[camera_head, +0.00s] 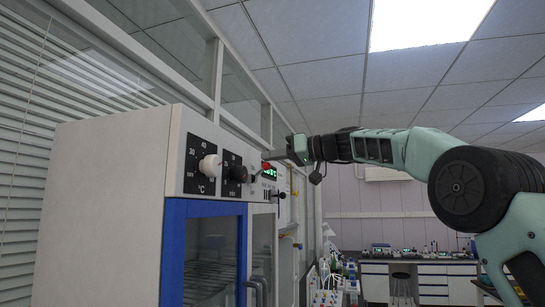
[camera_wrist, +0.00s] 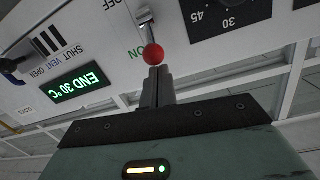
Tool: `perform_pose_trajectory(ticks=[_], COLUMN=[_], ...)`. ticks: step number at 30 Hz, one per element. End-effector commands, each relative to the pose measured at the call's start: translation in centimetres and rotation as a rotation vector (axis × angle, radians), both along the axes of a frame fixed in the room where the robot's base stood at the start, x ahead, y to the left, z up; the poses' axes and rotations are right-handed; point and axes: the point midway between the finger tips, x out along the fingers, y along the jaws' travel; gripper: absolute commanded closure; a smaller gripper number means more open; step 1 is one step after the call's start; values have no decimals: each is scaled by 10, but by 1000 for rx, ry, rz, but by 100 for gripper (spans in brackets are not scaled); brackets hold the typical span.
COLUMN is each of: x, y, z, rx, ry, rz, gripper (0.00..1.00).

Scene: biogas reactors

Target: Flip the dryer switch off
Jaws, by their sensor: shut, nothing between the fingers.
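The dryer (camera_head: 115,200) is a white cabinet with a blue-framed glass door, at the left in the head view. Its switch, a metal lever with a red ball tip (camera_wrist: 153,54), shows in the wrist view. The ball lies beside the ON label (camera_wrist: 137,53); the OFF label (camera_wrist: 117,5) is toward the picture's top. My gripper (camera_wrist: 157,72) is shut and empty, its fingertips right at the ball; I cannot tell whether they touch. In the head view my gripper (camera_head: 270,155) is at the panel's right end, and I cannot make out the switch clearly.
A green display (camera_wrist: 80,86) reads END 30 °C, beside a slider marked SHUT VENT OPEN (camera_wrist: 45,42). A white dial (camera_head: 210,165) and a dark dial (camera_head: 239,173) stick out of the panel. Benches (camera_head: 420,275) stand far back; open air surrounds my arm.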

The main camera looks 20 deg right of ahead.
Motion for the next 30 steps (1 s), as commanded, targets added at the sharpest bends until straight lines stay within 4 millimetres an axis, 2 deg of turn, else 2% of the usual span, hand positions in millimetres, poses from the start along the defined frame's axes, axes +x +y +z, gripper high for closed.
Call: perform_pose_trajectory(ticks=[14, 30], x=[0, -3], y=[-1, -4], z=[-2, -7], rx=[7, 112], ry=[-5, -75], rz=[0, -2], gripper=[100, 100])
